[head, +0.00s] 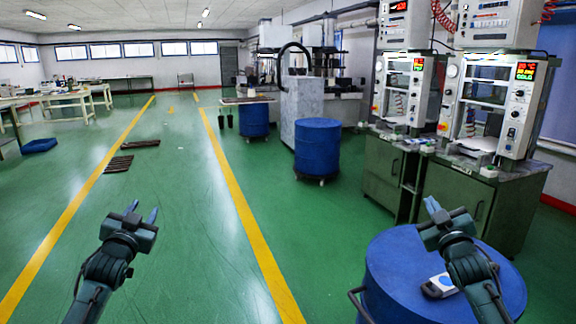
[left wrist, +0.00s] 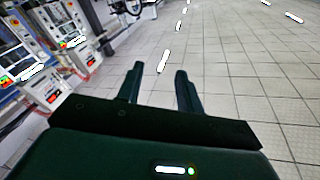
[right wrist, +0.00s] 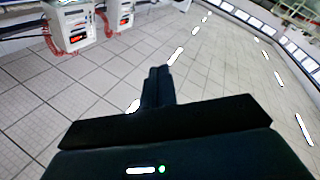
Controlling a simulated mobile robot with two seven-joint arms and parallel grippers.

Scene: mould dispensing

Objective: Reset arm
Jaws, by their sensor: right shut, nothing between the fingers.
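My left gripper (head: 143,214) is raised over the green floor at the lower left of the head view. Its two fingers stand apart with nothing between them, and they also show apart in the left wrist view (left wrist: 157,75). My right gripper (head: 431,206) is raised at the lower right, in front of the near blue drum in the head view. In the right wrist view (right wrist: 158,72) its fingers are together and hold nothing. Both wrist views look up at the ceiling and walls.
A blue drum (head: 392,270) stands at the lower right with a small white and blue item (head: 441,284) on top. Machines (head: 495,95) stand on green cabinets (head: 455,192) behind it. Another blue drum (head: 317,148) stands farther back. The floor between the yellow lines (head: 240,215) is mostly clear.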

